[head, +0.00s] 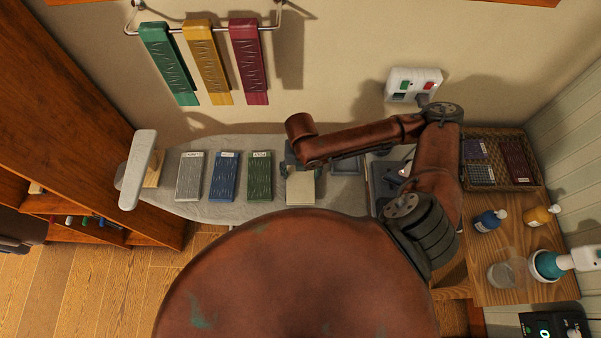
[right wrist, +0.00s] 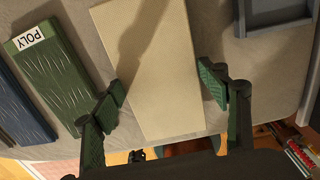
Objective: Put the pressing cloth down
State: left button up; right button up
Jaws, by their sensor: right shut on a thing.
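The cream pressing cloth (head: 300,190) is a flat rectangular pad over the grey ironing board (head: 240,207), right of the green piece. It also shows in the right wrist view (right wrist: 160,70), between the two fingers. My right gripper (right wrist: 160,90) is shut on the cloth across its width, with a finger at each long side. In the head view the right gripper (head: 298,160) is mostly hidden under its own arm. I cannot tell whether the cloth touches the board. My left gripper is not in view.
Labelled grey (head: 190,177), blue (head: 223,177) and green (head: 259,176) pieces lie left of the cloth. A grey tray (head: 347,167) is right of it. A wooden side table (head: 513,286) holds bottles and a basket (head: 527,184). Three coloured pieces hang on a wall rail (head: 215,27).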

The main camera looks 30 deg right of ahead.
aim_at(301, 176)
jog(key=shift+f, duration=0.15)
jog(key=o, duration=1.2)
jog(key=shift+c, duration=0.2)
notch_tip(301, 176, up, 12)
jog(key=p, duration=0.1)
